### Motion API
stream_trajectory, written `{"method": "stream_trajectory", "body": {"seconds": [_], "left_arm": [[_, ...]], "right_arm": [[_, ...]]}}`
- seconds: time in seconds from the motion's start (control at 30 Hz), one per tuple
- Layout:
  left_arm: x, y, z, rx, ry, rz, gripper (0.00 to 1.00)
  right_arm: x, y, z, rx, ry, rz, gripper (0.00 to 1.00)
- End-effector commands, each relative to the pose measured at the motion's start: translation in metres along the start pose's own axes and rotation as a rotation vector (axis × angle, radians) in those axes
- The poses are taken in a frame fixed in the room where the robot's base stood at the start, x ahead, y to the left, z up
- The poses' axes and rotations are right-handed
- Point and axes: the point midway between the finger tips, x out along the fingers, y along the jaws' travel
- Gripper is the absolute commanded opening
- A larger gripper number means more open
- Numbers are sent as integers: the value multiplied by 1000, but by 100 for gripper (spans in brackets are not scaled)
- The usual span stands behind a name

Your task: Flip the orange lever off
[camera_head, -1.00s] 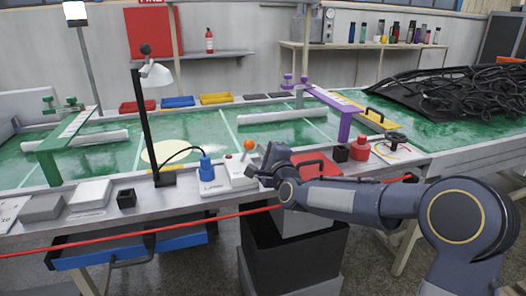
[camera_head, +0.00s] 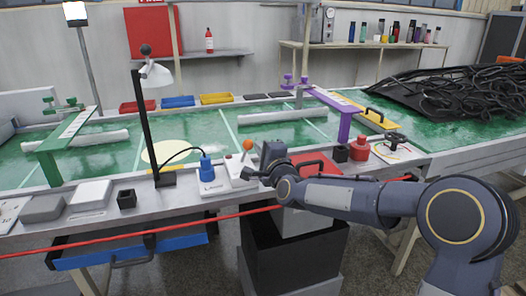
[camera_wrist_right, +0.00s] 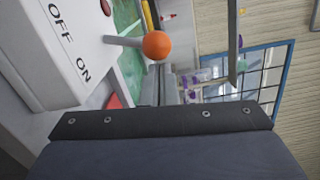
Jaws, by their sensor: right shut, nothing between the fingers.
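The orange ball of the lever (camera_head: 248,144) stands up on a thin stem above a white switch box (camera_head: 212,184) at the table's front edge. In the right wrist view the orange ball (camera_wrist_right: 157,45) sits at the upper middle, and its grey stem comes out of the white box (camera_wrist_right: 50,75) marked OFF and ON. I cannot tell which position the lever is in. The left gripper is not in view.
A blue plug-like part (camera_head: 206,168) stands left of the lever. A red tray (camera_head: 316,163), a small black block (camera_head: 340,153) and a red knob (camera_head: 359,148) lie to the right. A black lamp (camera_head: 148,120) stands farther left. A red rope (camera_head: 150,231) crosses in front of the table.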

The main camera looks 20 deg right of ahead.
Motion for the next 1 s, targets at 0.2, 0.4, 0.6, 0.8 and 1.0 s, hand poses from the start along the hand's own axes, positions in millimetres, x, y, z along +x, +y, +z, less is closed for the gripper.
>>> {"method": "stream_trajectory", "body": {"seconds": [0.2, 0.4, 0.6, 0.8, 1.0], "left_arm": [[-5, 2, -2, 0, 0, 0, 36], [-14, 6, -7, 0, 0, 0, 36], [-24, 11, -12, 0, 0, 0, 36], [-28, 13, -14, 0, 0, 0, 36], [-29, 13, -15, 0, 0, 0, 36]], "right_arm": [[0, -7, 9, -116, -3, 8, 0], [2, -13, 21, -292, -5, 23, 0], [2, -15, 32, -468, -4, 39, 0], [3, -15, 41, -613, -3, 50, 0], [4, -13, 46, -648, -1, 53, 0]]}}
